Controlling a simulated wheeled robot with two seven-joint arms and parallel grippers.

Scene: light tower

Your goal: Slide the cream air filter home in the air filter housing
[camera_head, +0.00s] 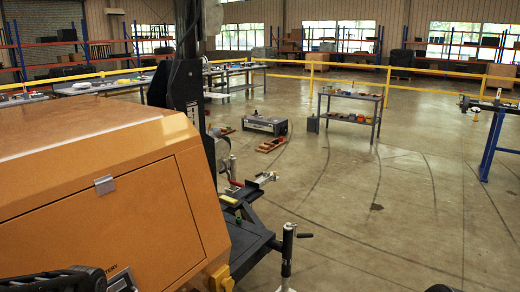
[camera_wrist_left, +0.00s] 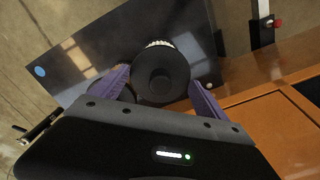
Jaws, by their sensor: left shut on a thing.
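In the left wrist view my left gripper (camera_wrist_left: 158,82) has its two purple fingers on either side of a round filter, and it is shut on it. The cream air filter (camera_wrist_left: 160,70) shows a black round end cap with a thin cream pleated edge at its far side. Beyond it lies a dark glossy panel (camera_wrist_left: 95,50) with a blue dot. A brownish round shape partly shows behind the left finger; I cannot tell whether it is the housing. In the head view neither the filter nor the housing can be made out. My right gripper is not in view.
An orange machine body (camera_head: 110,200) with a latched door fills the left of the head view. A black mast and hitch with a jack (camera_head: 288,255) stand beside it. A grey cart (camera_head: 350,97) and a blue stand (camera_head: 490,140) are farther off.

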